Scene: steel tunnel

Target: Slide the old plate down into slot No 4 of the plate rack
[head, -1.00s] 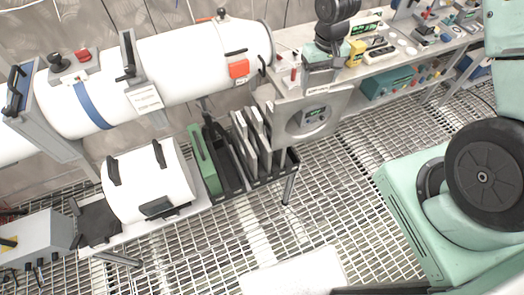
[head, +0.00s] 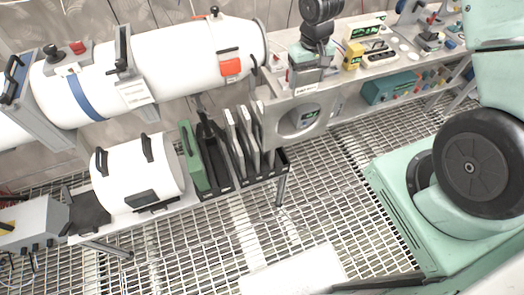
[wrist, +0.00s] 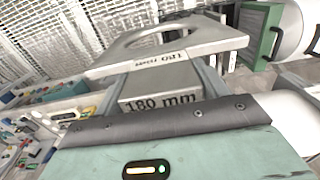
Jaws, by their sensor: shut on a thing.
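My gripper (head: 306,76) is shut on the top edge of the old plate (head: 280,108), a flat grey metal plate with a large round hole. The plate hangs upright just right of the plate rack (head: 283,160). The black rack holds a green plate (head: 193,158) at its left and thin grey plates (head: 246,140) further right. In the wrist view my gripper (wrist: 163,72) grips the plate (wrist: 213,43) at its near edge, with its hole beyond. I cannot read slot numbers, and the plate partly hides the rack's right end.
A bench with instruments (head: 388,88) lies at the back right.

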